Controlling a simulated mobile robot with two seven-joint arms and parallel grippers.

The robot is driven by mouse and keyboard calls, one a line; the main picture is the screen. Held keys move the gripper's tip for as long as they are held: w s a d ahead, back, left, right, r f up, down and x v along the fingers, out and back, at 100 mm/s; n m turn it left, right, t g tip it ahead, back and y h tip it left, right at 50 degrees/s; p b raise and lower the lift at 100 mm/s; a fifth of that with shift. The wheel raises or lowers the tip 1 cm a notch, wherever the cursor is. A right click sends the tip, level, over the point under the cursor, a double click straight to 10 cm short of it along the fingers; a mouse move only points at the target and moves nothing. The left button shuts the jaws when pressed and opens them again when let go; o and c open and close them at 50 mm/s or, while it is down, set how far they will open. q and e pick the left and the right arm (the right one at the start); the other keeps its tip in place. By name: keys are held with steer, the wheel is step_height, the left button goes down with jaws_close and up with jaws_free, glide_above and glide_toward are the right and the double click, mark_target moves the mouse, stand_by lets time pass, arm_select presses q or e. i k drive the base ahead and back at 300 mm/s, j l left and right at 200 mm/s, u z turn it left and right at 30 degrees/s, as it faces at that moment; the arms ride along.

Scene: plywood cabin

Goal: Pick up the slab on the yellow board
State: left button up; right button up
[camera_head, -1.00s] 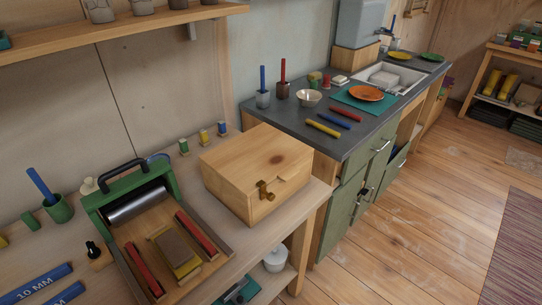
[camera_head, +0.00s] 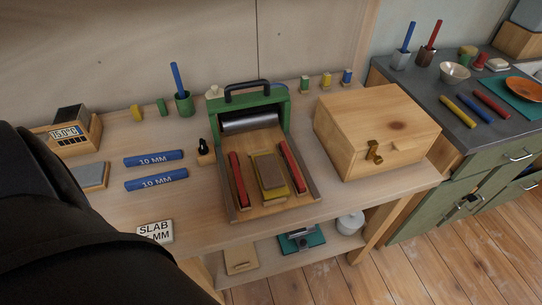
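A brown slab (camera_head: 269,170) lies on a yellow board (camera_head: 283,193) in the camera_head view. The board rests on the wooden bed (camera_head: 266,206) of a green roller press, between two red strips (camera_head: 238,180) and (camera_head: 292,166). The grey roller (camera_head: 249,123) sits behind the slab under the green frame (camera_head: 276,104). A dark part of my body fills the lower left. Neither gripper shows.
Two blue 10 MM strips (camera_head: 153,159), a small dark-topped bottle (camera_head: 205,149) and a slab label card (camera_head: 155,232) lie left of the press. A wooden box (camera_head: 375,127) stands right. A lower shelf holds a white pot (camera_head: 350,223).

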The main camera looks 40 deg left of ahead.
mark_target(273, 184)
steer(key=u, duration=1.1)
